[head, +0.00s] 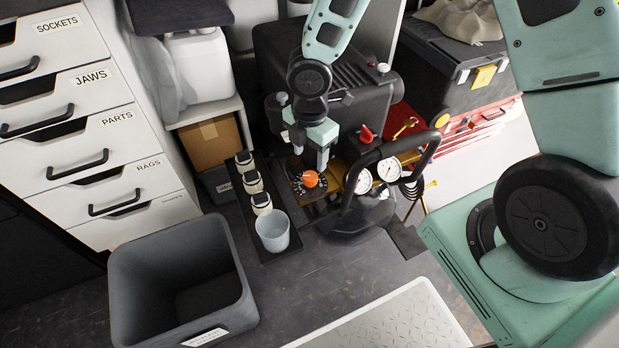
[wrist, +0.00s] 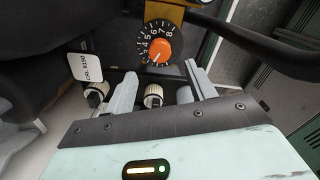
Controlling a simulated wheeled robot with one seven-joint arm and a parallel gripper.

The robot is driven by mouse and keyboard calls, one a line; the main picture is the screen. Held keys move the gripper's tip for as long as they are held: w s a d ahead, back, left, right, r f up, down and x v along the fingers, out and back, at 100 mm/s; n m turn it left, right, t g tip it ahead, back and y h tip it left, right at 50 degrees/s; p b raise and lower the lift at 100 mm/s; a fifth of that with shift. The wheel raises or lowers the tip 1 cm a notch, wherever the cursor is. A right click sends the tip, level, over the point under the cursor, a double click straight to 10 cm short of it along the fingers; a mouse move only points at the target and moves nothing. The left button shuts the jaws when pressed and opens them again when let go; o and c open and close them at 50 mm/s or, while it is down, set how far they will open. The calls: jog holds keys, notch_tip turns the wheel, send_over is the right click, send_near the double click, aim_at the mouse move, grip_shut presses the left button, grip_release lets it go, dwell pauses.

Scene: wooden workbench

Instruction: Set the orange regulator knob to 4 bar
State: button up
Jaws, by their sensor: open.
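The orange regulator knob (head: 311,179) sits on a black numbered dial on the compressor's front. In the wrist view the orange knob (wrist: 160,51) has a pale mark toward its lower left, below the 3 and 4. I cannot read exactly which number it points at. My gripper (head: 322,163) hangs close above the knob in the head view. In the wrist view my gripper (wrist: 162,74) is open and empty, its two fingers apart, with the knob beyond the tips, roughly between them. The fingers do not appear to touch it.
Two white gauges (head: 389,169) and a black tube handle (head: 425,150) stand right of the knob. A red knob (head: 366,134) is behind. A grey bin (head: 180,280) is front left.

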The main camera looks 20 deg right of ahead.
aim_at(310, 176)
notch_tip(310, 176, down, 7)
jog(key=b, duration=0.2)
jog(key=shift+f+b, duration=0.2)
jog(key=shift+b, duration=0.15)
jog(key=c, duration=1)
